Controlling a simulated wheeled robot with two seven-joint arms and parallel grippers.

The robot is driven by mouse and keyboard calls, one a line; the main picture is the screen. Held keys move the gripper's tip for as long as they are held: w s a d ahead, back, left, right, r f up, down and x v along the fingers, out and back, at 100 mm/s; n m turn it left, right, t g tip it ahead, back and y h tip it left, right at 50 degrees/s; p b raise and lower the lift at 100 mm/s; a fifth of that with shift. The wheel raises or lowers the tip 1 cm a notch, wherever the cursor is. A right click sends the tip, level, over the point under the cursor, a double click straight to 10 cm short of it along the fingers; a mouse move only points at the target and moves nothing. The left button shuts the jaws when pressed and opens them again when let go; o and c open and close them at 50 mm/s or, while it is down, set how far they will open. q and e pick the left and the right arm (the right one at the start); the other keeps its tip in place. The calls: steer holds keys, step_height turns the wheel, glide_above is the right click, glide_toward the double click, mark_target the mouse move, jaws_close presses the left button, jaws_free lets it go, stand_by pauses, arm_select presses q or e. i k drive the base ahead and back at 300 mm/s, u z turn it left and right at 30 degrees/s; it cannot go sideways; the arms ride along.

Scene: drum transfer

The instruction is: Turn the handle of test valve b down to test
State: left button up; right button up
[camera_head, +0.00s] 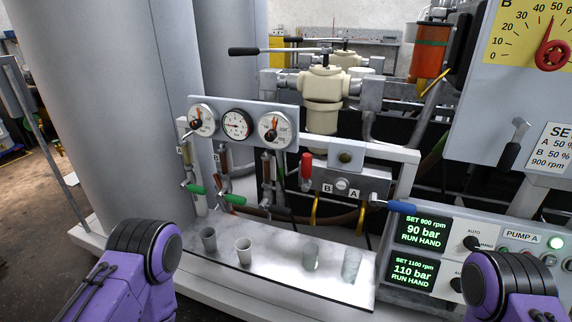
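A grey manifold block (345,183) marked B and A sits right of the gauges. A red handle (306,168) stands upright at its B side, and a blue handle (400,206) points right at its A side. Left of it, green handles (231,199) lie tilted on small valves under the gauges, one near a B label. I cannot tell for certain which handle belongs to test valve b. Only purple links of my arms show, at the bottom left and bottom right. Neither gripper is in view.
A metal tray (287,285) with several cups lies below the valves. Three gauges (237,124) stand above. A display panel (424,232) is at the right, and a large grey cylinder (100,100) at the left.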

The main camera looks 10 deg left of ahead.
mark_target(306, 158)
steer(key=u, duration=1.9)
steer(key=i, duration=1.3)
steer(key=u, duration=0.85)
steer(key=i, duration=0.7)
steer(key=z, duration=4.5)
steer(key=i, duration=0.15)
steer(key=u, duration=0.15)
